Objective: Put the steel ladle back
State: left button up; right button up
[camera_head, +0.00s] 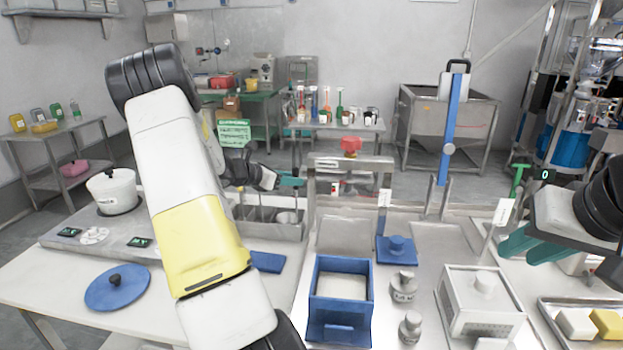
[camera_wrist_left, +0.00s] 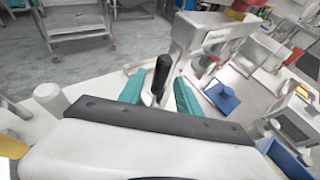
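My left gripper (camera_head: 290,182) is above the steel compartment holder (camera_head: 262,230) behind the counter's left part. In the left wrist view its teal fingers (camera_wrist_left: 160,92) are apart, on either side of a black handle (camera_wrist_left: 163,74) with a pale metal part below it. This looks like the ladle's handle; gaps show beside it, and its bowl is hidden. The ladle is not clearly visible in the head view, where my left arm covers part of the area. My right gripper (camera_head: 530,246) is at the right, with its teal fingers apart and nothing seen between them.
A white pot (camera_head: 113,191) stands on the steel cooktop at left, with a blue round lid (camera_head: 118,290) in front. A blue open box (camera_head: 318,297), metal weights (camera_head: 404,288) and a white vented box (camera_head: 456,312) occupy the counter. A blue upright post (camera_head: 450,135) stands behind.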

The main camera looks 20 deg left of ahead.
pick_arm(q)
jog(key=v, duration=1.2)
jog(key=s+d+r+m+g+h, duration=0.1)
jog(key=s+d+r+m+g, duration=0.2)
jog(key=d+m, duration=0.5)
jog(key=s+d+r+m+g, duration=0.3)
jog(key=d+m, duration=0.1)
jog(key=d, duration=0.9)
jog(key=s+d+r+m+y, duration=0.1)
jog(key=s+d+m, duration=0.3)
jog(key=s+m, duration=0.4)
jog(key=s+d+r+m+y, duration=0.2)
jog(key=s+d+m+y, duration=0.1)
jog(key=s+m, duration=0.6)
jog(key=shift+s+d+r+m+y, duration=0.2)
jog(key=shift+d+m+y, duration=0.2)
jog(key=shift+d+m, duration=0.65)
jog(key=shift+a, duration=0.2)
